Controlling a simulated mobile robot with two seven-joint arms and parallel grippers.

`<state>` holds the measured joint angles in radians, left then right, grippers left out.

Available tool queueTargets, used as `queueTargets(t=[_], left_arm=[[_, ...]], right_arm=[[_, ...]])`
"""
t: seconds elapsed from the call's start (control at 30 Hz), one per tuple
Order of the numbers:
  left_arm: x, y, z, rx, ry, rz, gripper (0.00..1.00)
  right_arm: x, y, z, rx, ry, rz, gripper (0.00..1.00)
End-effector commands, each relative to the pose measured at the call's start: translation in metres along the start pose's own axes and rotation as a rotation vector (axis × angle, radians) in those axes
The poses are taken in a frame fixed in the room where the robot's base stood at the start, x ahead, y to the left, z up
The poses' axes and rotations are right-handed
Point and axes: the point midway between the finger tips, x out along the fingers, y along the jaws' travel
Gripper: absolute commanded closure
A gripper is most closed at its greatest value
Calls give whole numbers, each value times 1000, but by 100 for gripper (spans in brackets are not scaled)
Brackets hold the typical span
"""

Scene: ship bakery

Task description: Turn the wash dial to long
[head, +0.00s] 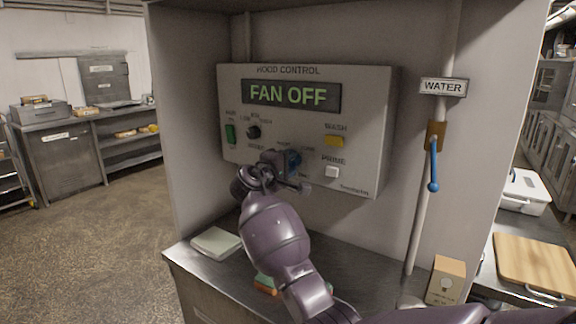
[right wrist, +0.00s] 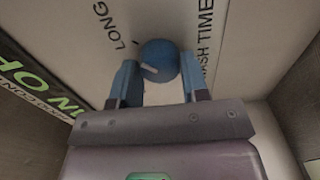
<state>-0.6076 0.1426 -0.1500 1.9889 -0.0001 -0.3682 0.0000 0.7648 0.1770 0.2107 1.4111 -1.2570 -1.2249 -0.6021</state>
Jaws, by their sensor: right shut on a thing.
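The wash dial (right wrist: 158,56) is a round blue knob on the panel, between the two blue fingers of my right gripper (right wrist: 158,72) in the right wrist view. The fingers are shut on it from both sides. A pale mark shows on the lower left of its face in that view. The word LONG (right wrist: 110,25) is printed up and left of the dial, and WASH TIME runs along its right. In the head view the dial (head: 293,158) shows blue just beyond my right gripper (head: 284,168), which hides part of it. My left gripper is not in view.
The hood control panel (head: 360,110) reads FAN OFF on its display (head: 292,95). A yellow wash button (head: 334,141) and a white prime button (head: 332,171) are close right of the gripper. A blue-handled water valve (head: 434,170) stands farther right. A steel counter (head: 335,262) lies below.

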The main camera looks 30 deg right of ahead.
Motion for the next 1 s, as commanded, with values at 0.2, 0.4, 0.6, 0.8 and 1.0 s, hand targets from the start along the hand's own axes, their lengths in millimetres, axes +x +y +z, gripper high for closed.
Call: queueTargets(t=[0.2,0.4,0.6,0.8,1.0], left_arm=[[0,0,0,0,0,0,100],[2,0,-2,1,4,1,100],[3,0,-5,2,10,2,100],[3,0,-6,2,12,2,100],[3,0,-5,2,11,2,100]], right_arm=[[0,-2,0,6,-1,-4,82],[0,-2,0,6,-1,-4,57],[0,-1,0,5,0,-2,33],[0,-1,0,5,0,-1,33],[-13,-1,-1,5,2,-1,33]])
